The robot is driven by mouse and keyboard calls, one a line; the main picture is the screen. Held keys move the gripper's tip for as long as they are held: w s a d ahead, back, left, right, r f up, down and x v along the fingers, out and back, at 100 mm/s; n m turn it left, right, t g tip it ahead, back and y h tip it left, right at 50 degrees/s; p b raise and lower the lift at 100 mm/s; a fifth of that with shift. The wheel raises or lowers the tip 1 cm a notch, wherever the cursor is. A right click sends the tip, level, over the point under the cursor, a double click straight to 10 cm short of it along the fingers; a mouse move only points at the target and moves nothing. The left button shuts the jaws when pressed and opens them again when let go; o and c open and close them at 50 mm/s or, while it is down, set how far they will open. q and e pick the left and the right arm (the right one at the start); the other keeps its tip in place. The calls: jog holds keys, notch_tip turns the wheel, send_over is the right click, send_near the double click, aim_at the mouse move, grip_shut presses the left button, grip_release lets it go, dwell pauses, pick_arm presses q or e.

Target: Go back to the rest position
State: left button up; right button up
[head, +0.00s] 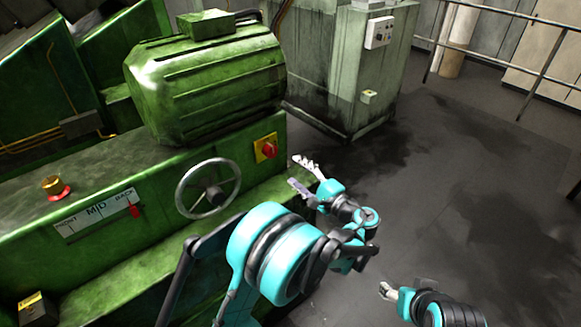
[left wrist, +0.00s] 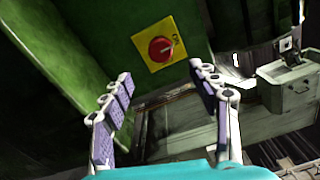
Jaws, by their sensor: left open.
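My left gripper (head: 303,176) is open and empty in the head view, just right of and below the red rotary switch (head: 268,149) on its yellow plate. The fingers also show in the left wrist view (left wrist: 163,95), spread apart, with the red switch (left wrist: 160,49) beyond them and nothing between them. My right gripper (head: 388,291) is low at the bottom right of the head view, over the floor. Its fingers are small and seen edge-on, so its opening does not show clearly.
The green machine (head: 90,255) fills the left side, with a handwheel (head: 208,188), a motor housing (head: 208,80) and a brass-and-red button (head: 54,187). A grey-green cabinet (head: 330,65) stands behind. A railing (head: 500,52) runs at the back right. The floor (head: 470,190) at right is clear.

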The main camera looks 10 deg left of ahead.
dwell(0.5)
pick_arm(q)
jog(key=s+a+n+g+h, duration=0.35)
jog(key=s+a+h, duration=0.25)
jog(key=s+a, duration=0.4)
jog(key=s+d+f+n+h, duration=0.1)
jog(key=s+f+n+h, duration=0.1)
jog(key=s, duration=0.7)
jog(key=s+d+f+n+h, duration=0.2)
jog(key=s+n+h, duration=0.3)
jog(key=s, duration=0.5)
jog(key=shift+s+d+h, duration=0.15)
jog(key=shift+d+h, duration=0.05)
jog(key=shift+h, duration=0.4)
